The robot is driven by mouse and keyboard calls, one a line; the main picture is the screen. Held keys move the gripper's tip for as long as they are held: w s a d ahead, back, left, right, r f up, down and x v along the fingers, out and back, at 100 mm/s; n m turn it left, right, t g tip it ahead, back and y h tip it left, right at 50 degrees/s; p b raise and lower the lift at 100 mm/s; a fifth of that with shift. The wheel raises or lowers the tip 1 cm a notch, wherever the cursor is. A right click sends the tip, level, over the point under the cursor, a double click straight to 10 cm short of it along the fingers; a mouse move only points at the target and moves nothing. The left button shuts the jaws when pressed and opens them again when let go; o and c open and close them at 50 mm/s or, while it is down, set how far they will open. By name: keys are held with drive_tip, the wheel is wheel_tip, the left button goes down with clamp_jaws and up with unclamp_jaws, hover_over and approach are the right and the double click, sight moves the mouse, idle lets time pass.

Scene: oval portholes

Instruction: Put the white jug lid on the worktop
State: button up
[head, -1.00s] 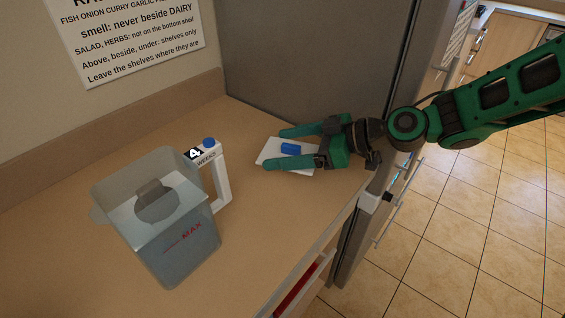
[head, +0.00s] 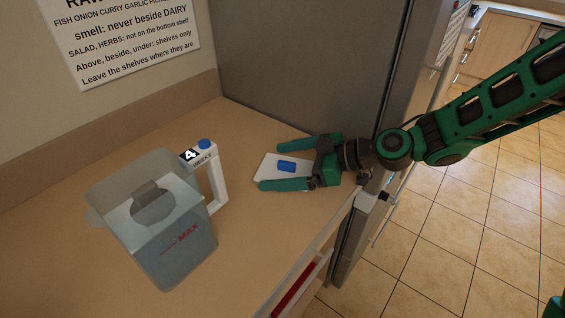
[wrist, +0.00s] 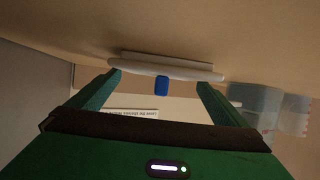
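The white jug lid (head: 264,169), a flat plate with a blue knob on top, is level just over or on the worktop (head: 244,225), right of the jug. In the wrist view the lid (wrist: 180,69) spans both fingertips (wrist: 158,80), knob pointing away from the worktop. I cannot tell whether its underside touches the worktop. The clear jug (head: 165,245) stands upright and open-topped, with a white handle (head: 219,187).
The grey fridge side (head: 300,70) rises behind my gripper. A printed sign (head: 125,45) hangs on the wall. An open drawer with something red (head: 297,292) sits below the worktop's front edge. The worktop between jug and lid is bare.

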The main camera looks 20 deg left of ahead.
drive_tip(key=shift+d+r, duration=0.15)
drive_tip(key=v, duration=1.1)
drive_tip(key=shift+d+r, duration=0.1)
drive_tip(key=shift+d, duration=0.25)
